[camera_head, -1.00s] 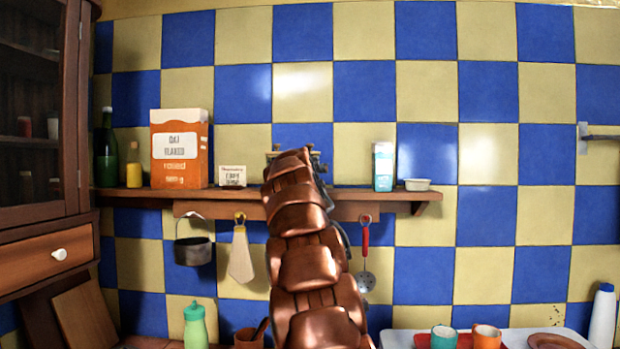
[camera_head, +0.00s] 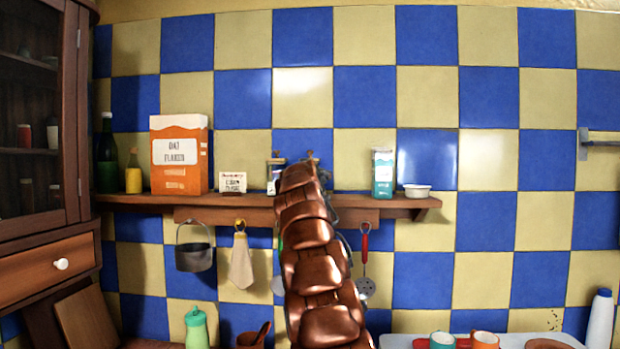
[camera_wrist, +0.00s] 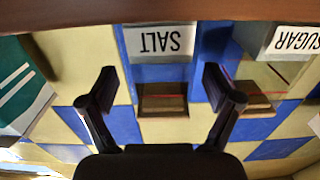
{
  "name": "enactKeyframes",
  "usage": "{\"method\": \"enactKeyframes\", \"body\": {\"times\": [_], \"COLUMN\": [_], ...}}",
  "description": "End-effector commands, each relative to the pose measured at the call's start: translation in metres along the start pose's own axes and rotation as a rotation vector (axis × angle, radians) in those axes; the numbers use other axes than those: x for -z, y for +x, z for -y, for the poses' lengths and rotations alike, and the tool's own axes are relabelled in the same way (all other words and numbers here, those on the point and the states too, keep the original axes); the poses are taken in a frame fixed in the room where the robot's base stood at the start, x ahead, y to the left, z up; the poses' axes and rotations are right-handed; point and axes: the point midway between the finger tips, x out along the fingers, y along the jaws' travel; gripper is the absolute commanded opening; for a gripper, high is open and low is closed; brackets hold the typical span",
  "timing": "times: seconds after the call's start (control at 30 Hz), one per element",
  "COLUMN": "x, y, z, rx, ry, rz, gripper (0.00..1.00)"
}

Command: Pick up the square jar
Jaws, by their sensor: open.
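In the wrist view, which is upside down, a clear square jar labelled SALT (camera_wrist: 160,42) with a brown lid stands against the tiles, between my gripper's spread fingers in the picture. A similar jar labelled SUGAR (camera_wrist: 292,40) stands to its right, partly cut off. My gripper (camera_wrist: 158,78) is open and empty, and no contact with either jar shows. In the head view my gripper (camera_head: 293,158) is at the shelf, largely behind my arm. Part of a jar with a white label (camera_head: 272,186) shows just left of it; the other jar is hidden.
The wooden shelf (camera_head: 405,203) holds an orange-and-white box (camera_head: 179,155), a small carton (camera_head: 233,182), a teal carton (camera_head: 383,174) and a white bowl (camera_head: 417,191). A pot (camera_head: 195,257) and utensils hang below. A cabinet (camera_head: 30,150) stands at left.

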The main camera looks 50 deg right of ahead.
Motion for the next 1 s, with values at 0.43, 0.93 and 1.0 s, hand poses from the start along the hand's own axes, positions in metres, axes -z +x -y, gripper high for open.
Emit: {"method": "enactKeyframes", "body": {"times": [0.43, 0.93, 1.0], "x": [-0.001, -0.001, -0.001], "y": [0.018, 0.018, 0.018], "z": [0.0, 0.0, 0.0], "rx": [0.001, 0.001, 0.001], "ry": [-0.001, -0.001, -0.001], "rz": [0.0, 0.0, 0.001], "gripper": [0.9, 0.48, 0.41]}}
